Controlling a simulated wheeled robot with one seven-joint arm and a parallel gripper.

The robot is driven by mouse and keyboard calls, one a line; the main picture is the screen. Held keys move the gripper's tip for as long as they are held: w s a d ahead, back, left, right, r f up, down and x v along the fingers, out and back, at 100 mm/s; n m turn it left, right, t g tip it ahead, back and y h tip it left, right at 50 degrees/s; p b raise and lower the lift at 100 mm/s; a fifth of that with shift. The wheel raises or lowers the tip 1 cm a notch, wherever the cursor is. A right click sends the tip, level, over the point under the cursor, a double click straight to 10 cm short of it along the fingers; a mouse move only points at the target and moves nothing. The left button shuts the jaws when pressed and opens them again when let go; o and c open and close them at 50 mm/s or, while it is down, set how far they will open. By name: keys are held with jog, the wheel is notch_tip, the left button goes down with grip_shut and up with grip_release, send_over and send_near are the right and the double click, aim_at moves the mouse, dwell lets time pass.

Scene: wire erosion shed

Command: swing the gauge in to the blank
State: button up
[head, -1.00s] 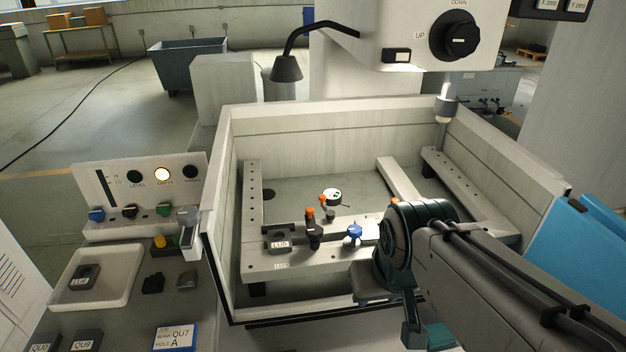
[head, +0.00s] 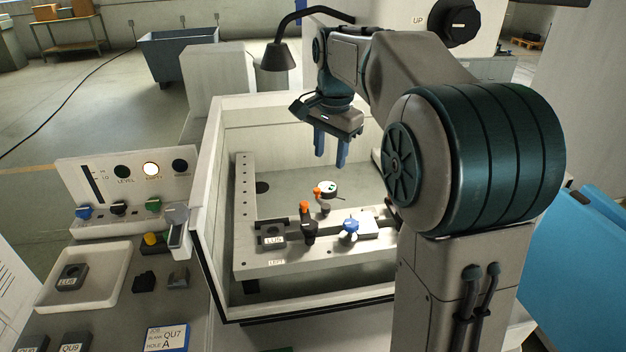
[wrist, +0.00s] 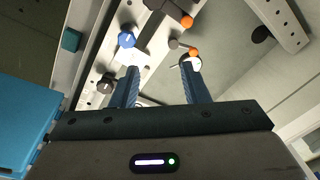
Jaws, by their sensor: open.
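The gauge (head: 329,188), a small round white dial with an orange knob beside it, sits inside the tank behind the front bar. It also shows in the wrist view (wrist: 191,64), by the right fingertip in the picture and partly hidden. My gripper (head: 330,160) is open and empty, pointing down above the gauge. Its two blue fingers (wrist: 160,70) show apart in the wrist view. Whether a finger touches the gauge I cannot tell.
A dark clamp with an orange top (head: 306,222) and a blue star knob (head: 350,228) stand on the front bar, near the gauge. Pale tank walls (head: 212,190) surround them. A black lamp (head: 279,56) hangs at the back left. A control panel (head: 128,185) stands left.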

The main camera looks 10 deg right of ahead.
aim_at(317, 189)
jog(key=w+f+m+g, duration=0.1)
jog(key=w+f+m, duration=0.15)
jog(key=w, duration=0.35)
jog(key=w+f+m, duration=0.1)
jog(key=w+m, duration=0.2)
jog(key=w, duration=0.3)
notch_tip(317, 189, down, 14)
jog(key=shift+s+a+f, duration=0.1)
jog(key=shift+s+a, duration=0.05)
grip_shut()
